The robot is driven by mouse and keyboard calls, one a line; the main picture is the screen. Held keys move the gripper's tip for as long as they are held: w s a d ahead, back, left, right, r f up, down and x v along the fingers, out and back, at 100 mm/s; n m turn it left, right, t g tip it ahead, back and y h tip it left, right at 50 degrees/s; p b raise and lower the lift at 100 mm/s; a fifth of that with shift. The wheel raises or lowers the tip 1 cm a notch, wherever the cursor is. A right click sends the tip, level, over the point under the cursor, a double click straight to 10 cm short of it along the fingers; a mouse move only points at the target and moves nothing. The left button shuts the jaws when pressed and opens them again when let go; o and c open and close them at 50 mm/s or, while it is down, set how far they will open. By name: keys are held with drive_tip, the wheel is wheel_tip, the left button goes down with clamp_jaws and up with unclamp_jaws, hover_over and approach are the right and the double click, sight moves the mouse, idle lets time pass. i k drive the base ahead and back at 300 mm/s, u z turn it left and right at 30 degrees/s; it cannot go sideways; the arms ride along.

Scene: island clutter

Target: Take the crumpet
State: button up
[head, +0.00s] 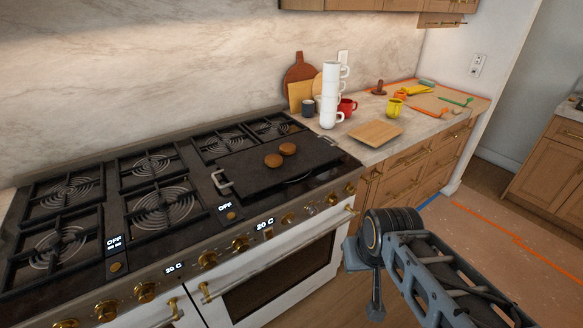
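Two small round brown bread-like pieces lie on a dark flat griddle plate (240,170) on the stove. One (288,148) is slightly farther back and to the right; the other (273,160) is nearer and to the left. Either could be the crumpet; I cannot tell them apart at this size. My gripper (366,282) is at the lower right, in front of the stove's right end. It is well apart from both pieces. The arm's angle hides whether its fingers are open, and I see nothing held in it.
The stove has several burners with black grates and brass knobs along its front. On the counter to the right stand a stack of white mugs (330,95), a red mug (347,107), a yellow mug (394,107) and a wooden board (376,133). Open floor lies at the right.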

sight(273, 159)
drive_tip(key=z, duration=0.3)
drive_tip(key=k, duration=0.85)
drive_tip(key=z, duration=0.65)
drive_tip(key=i, duration=1.1)
drive_tip(key=u, duration=1.1)
drive_tip(key=i, duration=0.9)
drive_tip(key=u, duration=0.9)
